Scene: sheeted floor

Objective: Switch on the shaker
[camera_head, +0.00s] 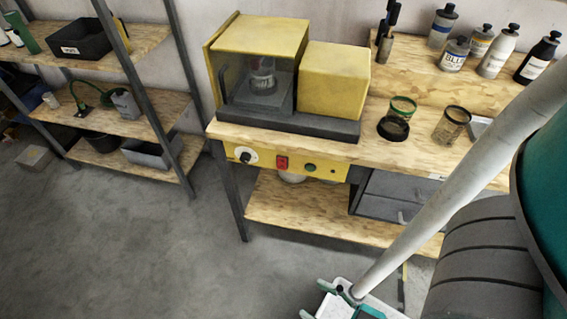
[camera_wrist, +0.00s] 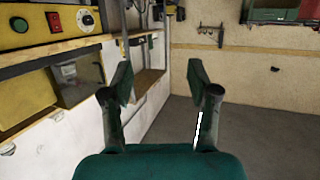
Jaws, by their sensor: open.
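The shaker (camera_head: 262,36) is a yellow and dark machine with a clear front, standing on the wooden bench. A bottle (camera_head: 263,75) shows inside it. Below the bench top, a yellow control panel (camera_head: 328,169) carries a dial (camera_head: 244,155), a red switch (camera_head: 281,162) and a green button (camera_head: 310,167). In the wrist view the red switch (camera_wrist: 54,22) and dial (camera_wrist: 86,19) are at upper left, beyond and left of the fingers. My gripper (camera_wrist: 158,80) is open and empty, apart from the panel. In the head view my gripper (camera_head: 314,300) is low at the bottom edge, partly cut off.
The bench top (camera_head: 368,150) holds jars (camera_head: 451,125) and several bottles (camera_head: 498,52) on the right. Grey drawers (camera_head: 392,192) sit below. A shelf rack (camera_head: 115,65) stands at left. The grey floor (camera_head: 150,255) in front is clear.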

